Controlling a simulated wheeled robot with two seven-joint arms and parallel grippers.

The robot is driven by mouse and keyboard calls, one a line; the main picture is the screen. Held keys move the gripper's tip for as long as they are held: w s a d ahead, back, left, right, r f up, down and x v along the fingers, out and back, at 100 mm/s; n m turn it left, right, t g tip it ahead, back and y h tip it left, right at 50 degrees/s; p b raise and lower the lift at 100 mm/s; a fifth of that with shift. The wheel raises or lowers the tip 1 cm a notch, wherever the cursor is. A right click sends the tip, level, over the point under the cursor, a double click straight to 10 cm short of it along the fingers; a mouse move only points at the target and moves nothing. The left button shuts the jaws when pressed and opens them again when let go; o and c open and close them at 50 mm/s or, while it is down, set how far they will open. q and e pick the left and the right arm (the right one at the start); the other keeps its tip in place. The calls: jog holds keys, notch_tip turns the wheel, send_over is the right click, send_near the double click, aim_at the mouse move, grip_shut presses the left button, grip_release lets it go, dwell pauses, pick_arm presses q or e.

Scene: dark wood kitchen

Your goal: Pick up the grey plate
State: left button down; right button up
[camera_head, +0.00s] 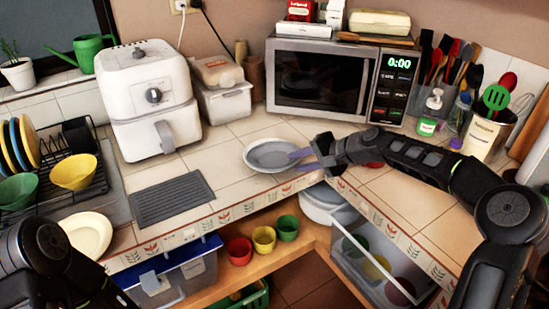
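The grey plate (270,155) lies on the tiled counter in the middle of the view, in front of the microwave. My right gripper (300,160) reaches in from the right at the plate's right edge. Its two fingers are spread apart, one over or beside the rim and one nearer the counter's front edge. I cannot tell whether either finger touches the plate. My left arm shows at the lower left, but its gripper is not in view.
A microwave (318,85) stands behind the plate and a white air fryer (148,95) behind left. A dark grey mat (172,198) and a cream plate (88,233) lie to the left. Utensil holders (483,135) stand at the right. Below are colored cups (263,238) on a shelf.

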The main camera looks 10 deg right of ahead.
jog(key=shift+c, duration=0.4)
grip_shut()
dwell(0.9)
